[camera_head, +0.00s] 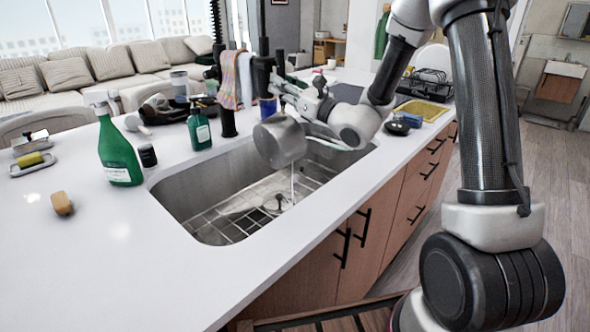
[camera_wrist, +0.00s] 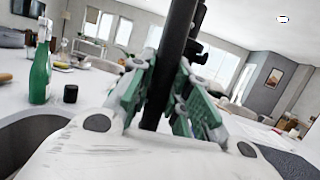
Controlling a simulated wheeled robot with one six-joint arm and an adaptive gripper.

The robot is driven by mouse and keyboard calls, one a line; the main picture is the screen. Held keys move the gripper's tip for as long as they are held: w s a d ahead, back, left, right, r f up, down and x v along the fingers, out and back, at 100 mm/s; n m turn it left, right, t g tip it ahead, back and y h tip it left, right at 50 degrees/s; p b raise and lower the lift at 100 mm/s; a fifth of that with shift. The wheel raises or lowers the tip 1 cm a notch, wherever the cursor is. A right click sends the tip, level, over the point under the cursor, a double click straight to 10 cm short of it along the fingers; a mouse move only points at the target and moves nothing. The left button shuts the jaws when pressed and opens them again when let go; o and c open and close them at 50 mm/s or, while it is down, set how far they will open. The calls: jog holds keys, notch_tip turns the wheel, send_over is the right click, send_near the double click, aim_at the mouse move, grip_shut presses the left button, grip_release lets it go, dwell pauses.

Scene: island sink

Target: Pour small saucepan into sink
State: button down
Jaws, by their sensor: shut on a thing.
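The small saucepan (camera_head: 280,141) is a grey metal pan, held above the sink and strongly tilted. My gripper (camera_head: 272,82) is shut on its black handle, which points upward. In the wrist view, the green-padded fingers of my gripper (camera_wrist: 172,95) close on the dark handle (camera_wrist: 178,55) from both sides. The sink (camera_head: 200,180) is a steel basin set in the white counter, with a wire grid on its floor. A thin pale line (camera_head: 292,182) runs from below the pan into the basin and looks like falling liquid. The inside of the pan is hidden.
A large green bottle (camera_head: 118,155), a small black jar (camera_head: 147,155) and a green soap bottle (camera_head: 199,128) stand left of the sink. A towel (camera_head: 237,80) hangs behind the pan. A yellow board (camera_head: 422,110) lies to the right. The near left counter is mostly clear.

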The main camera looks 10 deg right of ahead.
jog(key=s+a+n, duration=0.2)
jog(key=a, duration=0.1)
jog(key=s+a+f+g, duration=0.1)
jog(key=a, duration=0.1)
jog(key=shift+n, duration=0.4)
jog(key=shift+w+d+f, duration=0.1)
jog(key=shift+d, duration=0.1)
jog(key=shift+s+a+f+n+g, duration=0.15)
jog(key=shift+s+a+n+g, duration=0.15)
jog(key=shift+a+n, duration=0.15)
jog(key=s+a+f+n+g+b, duration=0.1)
jog(key=s+a+f+n, duration=0.2)
jog(key=a+f, duration=0.3)
jog(key=s+a+f+n+g+h+b, duration=0.1)
jog(key=s+a+f+n, duration=0.3)
jog(key=a+f+n, duration=0.1)
jog(key=s+a+f+n+g+h+b, duration=0.1)
jog(key=s+a+f+n+b, duration=0.1)
jog(key=a+f+n, duration=0.3)
jog(key=shift+s+a+f+g, duration=0.3)
jog(key=shift+s+a+f, duration=0.65)
jog(key=shift+f, duration=0.8)
